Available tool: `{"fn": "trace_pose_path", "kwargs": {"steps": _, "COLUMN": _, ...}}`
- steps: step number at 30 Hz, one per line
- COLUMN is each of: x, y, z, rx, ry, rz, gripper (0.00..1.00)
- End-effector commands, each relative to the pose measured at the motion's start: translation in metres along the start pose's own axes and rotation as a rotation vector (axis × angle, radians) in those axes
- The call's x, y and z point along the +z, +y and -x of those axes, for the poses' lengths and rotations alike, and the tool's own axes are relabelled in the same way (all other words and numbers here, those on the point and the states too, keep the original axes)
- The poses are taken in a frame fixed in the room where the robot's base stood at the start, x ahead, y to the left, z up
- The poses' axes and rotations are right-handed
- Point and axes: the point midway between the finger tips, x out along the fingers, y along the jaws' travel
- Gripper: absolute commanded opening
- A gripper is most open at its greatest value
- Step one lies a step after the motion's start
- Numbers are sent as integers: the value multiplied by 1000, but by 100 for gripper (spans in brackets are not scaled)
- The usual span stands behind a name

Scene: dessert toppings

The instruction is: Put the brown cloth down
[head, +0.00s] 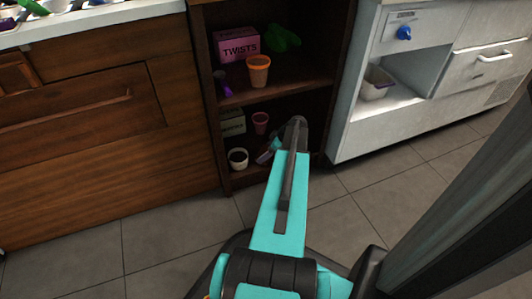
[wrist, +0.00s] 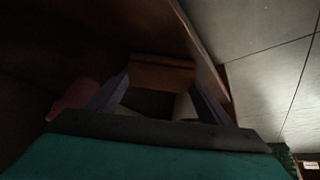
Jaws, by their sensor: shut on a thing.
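My gripper (wrist: 160,88) is low in the dark shelf unit, with its two fingers to either side of a brown folded-looking piece, which I take as the brown cloth (wrist: 162,74). The gripper is shut on it. The wrist view is very dark, so I cannot tell whether the cloth touches the shelf board.
The lower compartment of the shelf unit (head: 338,70) holds a white cup (head: 238,158), a pink cup (head: 260,122) and a greenish box (head: 232,121). Above are an orange cup (head: 258,71), a pink TWISTS box (head: 237,45) and a green item (head: 283,38). Tiled floor lies right.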

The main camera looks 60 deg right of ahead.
Motion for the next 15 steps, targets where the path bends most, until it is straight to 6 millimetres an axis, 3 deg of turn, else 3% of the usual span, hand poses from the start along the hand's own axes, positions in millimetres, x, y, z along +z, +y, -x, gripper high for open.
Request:
{"fn": "trace_pose_path", "kwargs": {"steps": 4, "x": 1, "y": 0, "z": -2, "rx": 0, "ry": 0, "rz": 0, "gripper": 41}}
{"fn": "trace_pose_path", "kwargs": {"steps": 5, "x": 1, "y": 0, "z": -2, "rx": 0, "ry": 0, "rz": 0, "gripper": 75}}
{"fn": "trace_pose_path", "kwargs": {"steps": 8, "x": 1, "y": 0, "z": -2, "rx": 0, "ry": 0, "rz": 1, "gripper": 92}}
{"fn": "trace_pose_path", "kwargs": {"steps": 15, "x": 1, "y": 0, "z": -2, "rx": 0, "ry": 0, "rz": 1, "gripper": 92}}
